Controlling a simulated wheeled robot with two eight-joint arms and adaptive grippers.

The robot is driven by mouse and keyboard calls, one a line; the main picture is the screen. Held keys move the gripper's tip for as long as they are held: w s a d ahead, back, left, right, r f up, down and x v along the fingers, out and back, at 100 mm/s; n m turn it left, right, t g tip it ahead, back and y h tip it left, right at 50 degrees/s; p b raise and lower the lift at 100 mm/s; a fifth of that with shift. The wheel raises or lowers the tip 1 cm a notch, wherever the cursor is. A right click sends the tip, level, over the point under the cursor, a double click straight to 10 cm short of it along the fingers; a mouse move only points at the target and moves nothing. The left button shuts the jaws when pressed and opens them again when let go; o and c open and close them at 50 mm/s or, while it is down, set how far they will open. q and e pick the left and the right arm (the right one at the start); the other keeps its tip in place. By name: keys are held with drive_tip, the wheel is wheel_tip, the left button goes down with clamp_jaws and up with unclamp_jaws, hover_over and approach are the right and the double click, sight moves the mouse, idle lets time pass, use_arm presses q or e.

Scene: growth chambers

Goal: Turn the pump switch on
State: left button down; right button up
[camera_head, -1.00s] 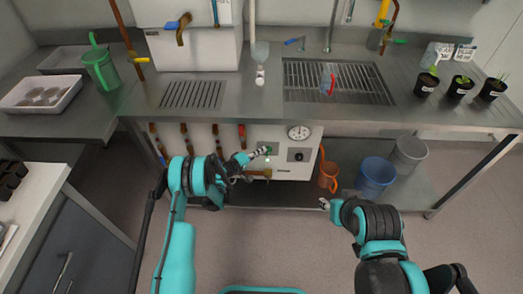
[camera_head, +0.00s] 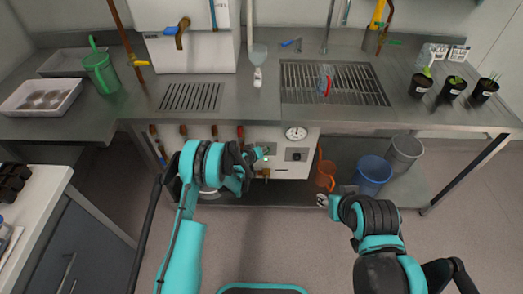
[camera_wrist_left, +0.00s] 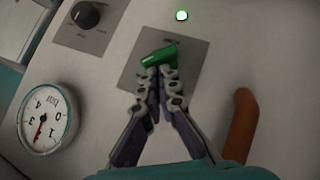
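The green pump switch (camera_wrist_left: 160,54) is a short lever on a grey plate (camera_wrist_left: 134,72) on the pale pump panel. It lies tilted in the left wrist view. My left gripper (camera_wrist_left: 161,73) has its fingertips together at the lower edge of the switch; I cannot tell whether they press on it. In the head view my left gripper (camera_head: 260,155) is at the panel front and mostly covers the switch. A round light (camera_wrist_left: 182,15) near the plate glows whitish green. My right gripper (camera_head: 322,200) is low, right of the panel, apart from it, too small to read.
A pressure gauge (camera_wrist_left: 47,118) and a black knob (camera_wrist_left: 87,14) sit on the same panel. An orange-brown handle (camera_wrist_left: 240,125) stands out close to the left fingers. An orange jug (camera_head: 325,176) and a blue bucket (camera_head: 372,173) stand on the lower shelf.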

use_arm(q)
drive_tip(key=shift+s+d+f, duration=0.2)
drive_tip(key=shift+d, duration=0.2)
use_arm(e)
drive_tip(key=shift+a+f, duration=0.1)
drive_tip(key=shift+f, duration=0.2)
use_arm(q)
drive_tip(key=shift+r, duration=0.15)
drive_tip(key=shift+w+d+r, duration=0.15)
drive_tip(key=shift+r, duration=0.65)
drive_tip(key=s+a+r+p, duration=0.3)
drive_tip(key=s+a+r, duration=0.4)
drive_tip(key=shift+a+r+p, duration=0.15)
drive_tip(key=shift+a+p, duration=0.15)
drive_tip(key=shift+a, duration=0.1)
use_arm(e)
drive_tip(key=r, duration=0.1)
drive_tip(key=a+r, duration=0.1)
drive_tip(key=r, duration=0.2)
drive_tip(key=shift+s+a, duration=0.15)
drive_tip(key=shift+a, duration=0.25)
